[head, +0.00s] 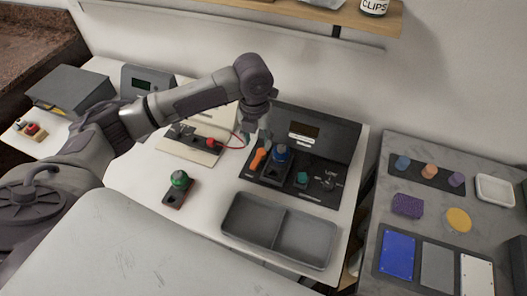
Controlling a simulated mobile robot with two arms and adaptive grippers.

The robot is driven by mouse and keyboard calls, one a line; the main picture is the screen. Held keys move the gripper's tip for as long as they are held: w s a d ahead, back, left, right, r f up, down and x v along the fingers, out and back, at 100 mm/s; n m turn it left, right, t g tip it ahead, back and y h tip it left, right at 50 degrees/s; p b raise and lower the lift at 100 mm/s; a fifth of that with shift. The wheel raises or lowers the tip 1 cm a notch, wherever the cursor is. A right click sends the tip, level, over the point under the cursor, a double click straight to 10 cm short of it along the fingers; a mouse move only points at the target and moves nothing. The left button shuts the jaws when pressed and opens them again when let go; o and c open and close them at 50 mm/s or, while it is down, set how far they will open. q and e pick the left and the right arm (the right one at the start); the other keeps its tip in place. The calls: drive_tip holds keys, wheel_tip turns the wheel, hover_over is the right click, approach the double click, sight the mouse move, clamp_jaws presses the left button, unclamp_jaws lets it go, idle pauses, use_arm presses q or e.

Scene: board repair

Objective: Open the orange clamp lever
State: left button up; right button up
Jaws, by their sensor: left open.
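The orange clamp lever (258,159) lies on the left part of a black fixture (318,193) on the white table. It slants, with its upper end close to my gripper. Beside it on the right is a dark block with a blue knob (280,153). My left gripper (256,136) is open and points down just above the lever's upper end. I cannot tell whether a fingertip touches it. My right gripper is not in view.
A grey two-compartment tray (279,231) stands in front of the fixture. A green-knobbed block (179,181) is to the left. A board with a red cable (189,149) is behind it. A grey side table (428,209) holds pads and coloured plates. A shelf (325,12) hangs above.

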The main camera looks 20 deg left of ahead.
use_arm(q)
drive_tip(key=w+a+r+m, duration=0.1)
hover_over(255, 163)
wheel_tip(255, 163, down, 4)
wheel_tip(255, 163, down, 9)
drive_tip(key=shift+f+p, duration=0.2)
drive_tip(key=shift+p, duration=0.45)
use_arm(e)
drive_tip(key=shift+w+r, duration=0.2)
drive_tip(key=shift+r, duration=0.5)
use_arm(q)
drive_tip(key=shift+s, duration=0.1)
clamp_jaws()
drive_tip(key=shift+r, duration=0.1)
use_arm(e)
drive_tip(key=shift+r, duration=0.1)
